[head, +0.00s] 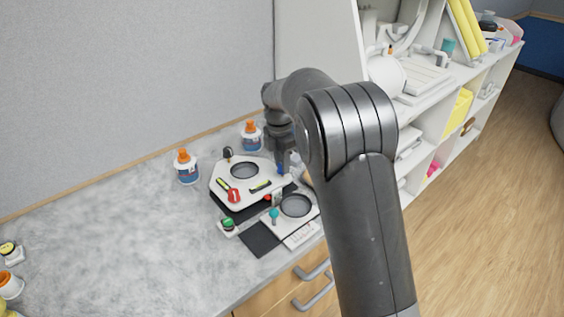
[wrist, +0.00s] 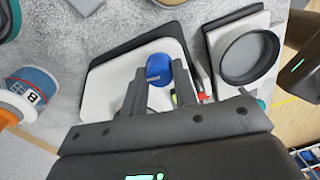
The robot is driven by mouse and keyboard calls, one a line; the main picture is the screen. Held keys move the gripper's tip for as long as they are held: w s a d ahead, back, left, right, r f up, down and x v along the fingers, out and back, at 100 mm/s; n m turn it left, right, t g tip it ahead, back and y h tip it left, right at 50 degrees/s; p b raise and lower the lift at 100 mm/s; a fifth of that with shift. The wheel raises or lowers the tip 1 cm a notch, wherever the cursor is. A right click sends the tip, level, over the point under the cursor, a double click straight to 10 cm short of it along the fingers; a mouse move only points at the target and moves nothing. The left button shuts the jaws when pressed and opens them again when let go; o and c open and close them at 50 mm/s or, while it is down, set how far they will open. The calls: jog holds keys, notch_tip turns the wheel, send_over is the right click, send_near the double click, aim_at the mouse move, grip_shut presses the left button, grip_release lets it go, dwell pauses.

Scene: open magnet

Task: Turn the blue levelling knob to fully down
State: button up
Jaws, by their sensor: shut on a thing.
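The blue levelling knob (wrist: 158,69) sits on the white device plate (wrist: 108,95) in the wrist view. My gripper (wrist: 161,80) has one finger on each side of the knob and is shut on it. In the head view my gripper (head: 283,166) points down at the right back corner of the white device (head: 228,193). Only a speck of blue shows there, and the fingers hide most of the knob. I cannot read the knob's turn position.
The device also carries a red knob (head: 234,196) and a dark round dish (head: 244,170). A second plate with a round dish (head: 296,206) lies in front. A green button (head: 228,224) is at front left. Orange-capped bottles (head: 187,167) stand behind. The counter's left is mostly clear.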

jog(key=m, duration=1)
jog(key=shift+w+g, duration=0.1)
jog(key=shift+g, duration=0.2)
jog(key=m, duration=0.9)
jog(key=shift+d, duration=0.1)
jog(key=m, duration=0.5)
jog(key=shift+m+y, duration=0.3)
jog(key=m, duration=0.9)
jog(key=shift+d, duration=0.1)
jog(key=shift+m+y, duration=0.3)
jog(key=shift+m, duration=1.9)
